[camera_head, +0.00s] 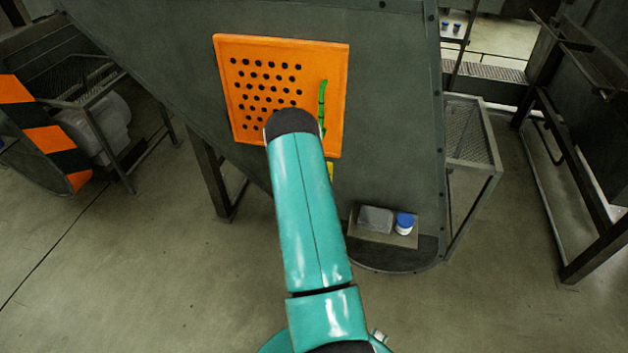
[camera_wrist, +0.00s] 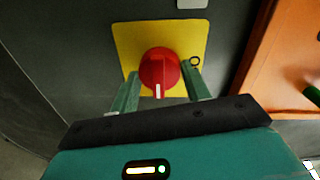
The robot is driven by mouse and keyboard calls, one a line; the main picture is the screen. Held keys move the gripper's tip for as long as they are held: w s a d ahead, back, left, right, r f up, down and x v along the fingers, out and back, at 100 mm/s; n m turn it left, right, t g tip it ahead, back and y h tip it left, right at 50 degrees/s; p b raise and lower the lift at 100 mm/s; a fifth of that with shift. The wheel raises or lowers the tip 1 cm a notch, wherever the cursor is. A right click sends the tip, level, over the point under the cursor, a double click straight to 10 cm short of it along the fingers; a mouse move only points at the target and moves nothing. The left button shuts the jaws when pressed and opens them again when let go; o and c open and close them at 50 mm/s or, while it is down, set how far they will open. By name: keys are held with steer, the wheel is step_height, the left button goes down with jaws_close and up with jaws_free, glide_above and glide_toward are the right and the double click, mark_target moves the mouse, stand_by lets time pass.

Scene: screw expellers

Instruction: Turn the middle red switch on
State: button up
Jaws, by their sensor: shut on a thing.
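A red rotary switch (camera_wrist: 159,70) sits on a yellow square plate (camera_wrist: 190,40) in the wrist view. Its white mark points down in the picture, toward my gripper's base. My gripper (camera_wrist: 160,80) has its two green fingers on either side of the red knob, shut on it. A small ring symbol shows on the plate to the right of the knob. In the head view my teal arm hides the switch and my gripper; only a sliver of yellow plate (camera_head: 330,171) shows beside the arm. No other red switch is in view.
An orange perforated panel (camera_head: 240,95) with a green handle (camera_head: 322,100) is on the grey machine; its edge also shows at right in the wrist view. A grey box (camera_head: 375,219) and a blue-lidded jar (camera_head: 404,223) stand on a ledge below.

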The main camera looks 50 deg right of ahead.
steer(key=o, duration=1)
steer(key=shift+a, duration=0.1)
steer(key=v, duration=1.3)
steer(key=shift+s+a, duration=0.25)
steer(key=shift+a, duration=0.05)
steer(key=shift+w, duration=0.1)
steer(key=w+a+r+n+t+y, duration=0.4)
steer(key=w+a+r+n+y, duration=0.65)
steer(key=w+r, duration=0.55)
steer(key=s+a+r+n+y, duration=0.25)
steer(key=a+r+n, duration=0.55)
steer(key=a, duration=0.5)
steer(key=s+a+r+n+g+y, duration=0.1)
steer(key=s+a+r+n, duration=0.2)
steer(key=s, duration=0.4)
steer(key=s+a+r+n+g, duration=0.2)
steer(key=s+a+r+n, duration=0.2)
steer(key=s, duration=0.3)
steer(key=s+a+r+n+g+y, duration=0.1)
steer(key=s+a+r+n+g, duration=0.1)
steer(key=s, duration=0.6)
steer(key=a+r+n, duration=0.1)
steer(key=a+r, duration=0.1)
steer(key=a, duration=0.1)
steer(key=shift+r+n+y, duration=0.2)
steer(key=shift+n+y, duration=0.1)
steer(key=shift+n, duration=0.05)
